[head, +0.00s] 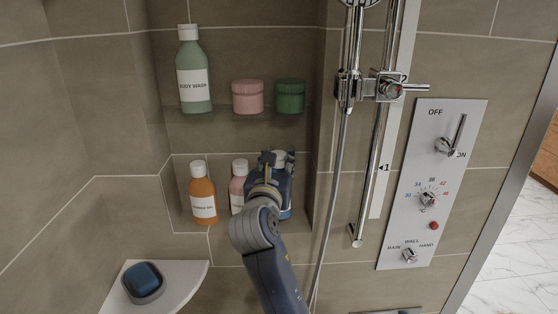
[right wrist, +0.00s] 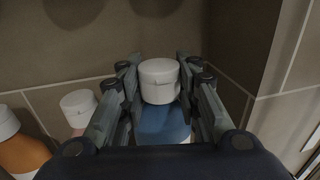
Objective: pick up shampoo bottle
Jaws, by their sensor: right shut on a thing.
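A blue bottle with a white cap stands in the lower wall niche; its blue side shows beside my gripper in the head view (head: 285,213). In the right wrist view, the blue bottle (right wrist: 163,124) sits between my fingers, with its cap (right wrist: 158,80) toward the far end. Its label is hidden, so I cannot read whether it is the shampoo. My right gripper (head: 272,160) is shut on this bottle, a finger on each side. I cannot tell whether the bottle is touching the niche floor. My left gripper is out of view.
Left of the blue bottle stand a pink bottle (head: 238,187), close by, and an orange bottle (head: 202,193). Above, a glass shelf (head: 225,114) holds a green body wash bottle (head: 193,75) and two jars. The niche's right wall and a shower hose (head: 338,170) are close on the right.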

